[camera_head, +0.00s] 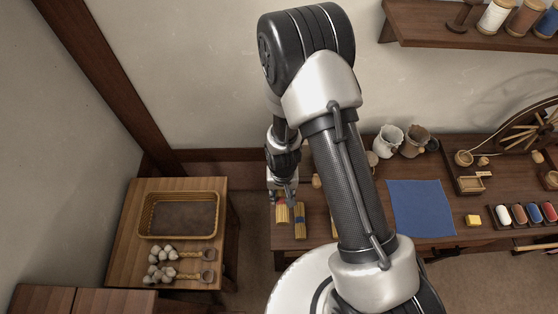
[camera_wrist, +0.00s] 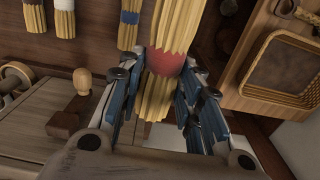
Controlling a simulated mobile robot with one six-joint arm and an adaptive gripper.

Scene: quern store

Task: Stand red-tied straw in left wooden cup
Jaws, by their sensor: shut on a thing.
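My gripper (camera_head: 284,200) is low over the left end of the long workbench. In the wrist view my gripper (camera_wrist: 172,82) is shut on the red-tied straw (camera_wrist: 176,28), a yellow bundle. Its red band sits between the fingers, with straw sticking out on both sides. I cannot tell from these views whether the bundle touches the bench. I cannot make out the left wooden cup for certain; my arm covers part of the bench.
A blue-tied bundle (camera_head: 300,220) lies on the bench; a white-tied bundle (camera_wrist: 63,22) shows in the wrist view. A wooden knob (camera_wrist: 72,115) stands nearby. A wicker tray (camera_head: 147,228) is on the left side table.

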